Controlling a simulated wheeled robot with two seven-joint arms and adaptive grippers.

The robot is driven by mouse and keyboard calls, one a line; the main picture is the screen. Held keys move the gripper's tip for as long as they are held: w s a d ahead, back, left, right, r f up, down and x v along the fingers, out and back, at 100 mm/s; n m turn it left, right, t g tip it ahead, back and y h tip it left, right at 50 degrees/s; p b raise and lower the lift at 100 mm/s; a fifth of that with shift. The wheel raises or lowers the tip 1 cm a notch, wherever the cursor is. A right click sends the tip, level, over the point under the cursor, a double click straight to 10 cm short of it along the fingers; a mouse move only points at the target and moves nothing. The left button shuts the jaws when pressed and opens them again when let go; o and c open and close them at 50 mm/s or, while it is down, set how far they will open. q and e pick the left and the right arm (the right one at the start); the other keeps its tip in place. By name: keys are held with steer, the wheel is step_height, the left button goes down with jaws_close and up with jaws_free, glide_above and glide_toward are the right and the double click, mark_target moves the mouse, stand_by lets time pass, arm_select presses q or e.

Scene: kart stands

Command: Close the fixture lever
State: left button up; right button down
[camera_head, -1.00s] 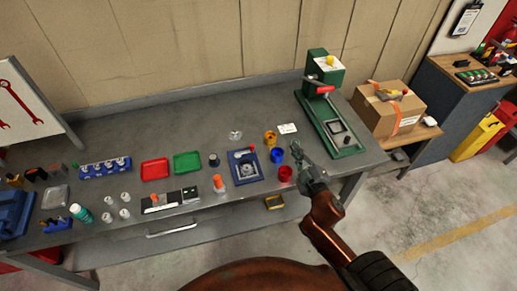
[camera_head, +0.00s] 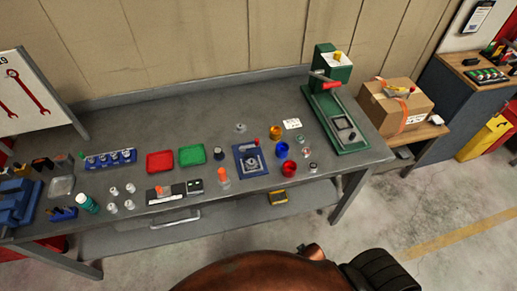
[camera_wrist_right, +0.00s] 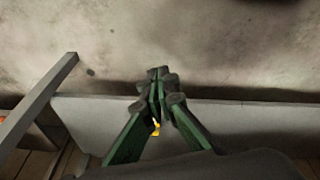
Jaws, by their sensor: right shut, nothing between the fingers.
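The blue fixture (camera_head: 238,174) lies on the workbench, right of the green tray, with a round metal part at its middle. A small red knob (camera_head: 257,141), likely its lever's end, shows at its upper right edge. The lever is too small for me to tell its position. My right gripper (camera_wrist_right: 158,72) shows in the right wrist view, shut and empty, in front of a grey bench surface and concrete floor. It is outside the head view, apart from the fixture. My left gripper is not in view.
On the workbench (camera_head: 200,109), blue (camera_head: 282,150), red (camera_head: 288,168) and orange (camera_head: 276,132) round parts stand right of the fixture. A green press (camera_head: 345,135) with a red handle stands farther right. Red (camera_head: 160,161) and green (camera_head: 192,155) trays lie left. The bench's back strip is clear.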

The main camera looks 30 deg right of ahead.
steer(key=s+f+g, duration=0.2)
steer(key=s+f, duration=1.7)
steer(key=s, duration=0.2)
steer(key=shift+s+a, duration=0.2)
steer(key=shift+a, duration=0.25)
